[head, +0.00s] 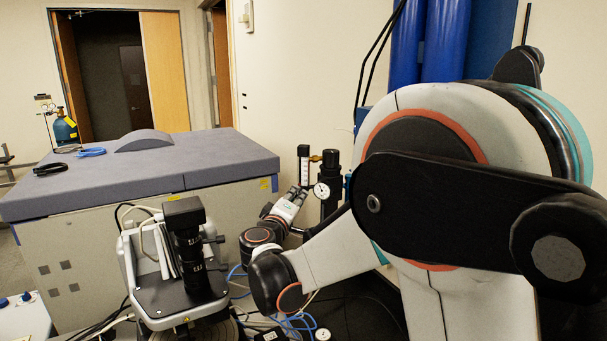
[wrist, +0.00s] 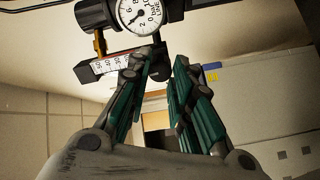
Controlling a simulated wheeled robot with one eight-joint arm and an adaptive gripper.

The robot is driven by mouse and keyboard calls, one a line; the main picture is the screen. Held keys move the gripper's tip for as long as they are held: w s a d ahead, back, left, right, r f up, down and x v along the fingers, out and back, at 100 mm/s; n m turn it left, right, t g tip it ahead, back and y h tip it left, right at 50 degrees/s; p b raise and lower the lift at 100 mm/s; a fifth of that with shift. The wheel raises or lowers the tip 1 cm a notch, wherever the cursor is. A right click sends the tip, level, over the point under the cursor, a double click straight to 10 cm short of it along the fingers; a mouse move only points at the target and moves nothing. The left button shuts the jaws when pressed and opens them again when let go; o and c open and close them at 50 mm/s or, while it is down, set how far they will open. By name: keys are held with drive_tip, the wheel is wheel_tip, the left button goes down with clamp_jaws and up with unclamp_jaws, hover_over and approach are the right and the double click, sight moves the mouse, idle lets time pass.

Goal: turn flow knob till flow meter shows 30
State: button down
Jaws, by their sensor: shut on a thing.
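The flow meter (wrist: 112,64) is a black block with a white numbered scale, lying sideways in the wrist view; its float and reading are too small to tell. In the head view the flow meter (head: 304,167) stands upright beyond my arm. The black flow knob (wrist: 159,73) is at the meter's end, between my gripper's fingertips. My gripper (wrist: 166,62) has green-padded fingers and is shut on the knob, which the fingers partly cover. In the head view my gripper (head: 301,193) is small, just below the meter.
A round white pressure gauge (wrist: 138,12) sits close beside the meter, with a brass fitting (wrist: 99,42). A black regulator body (head: 330,178) stands right of the meter. A microscope-like instrument (head: 185,255) and cables are left of my arm. A large grey-topped cabinet (head: 130,165) stands behind.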

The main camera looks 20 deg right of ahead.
drive_tip(key=n+b, duration=0.2)
drive_tip(key=n, duration=0.7)
drive_tip(key=shift+b, duration=0.3)
drive_tip(key=shift+n, duration=0.4)
drive_tip(key=shift+n+b, duration=1.15)
drive_tip(key=shift+n, duration=3.75)
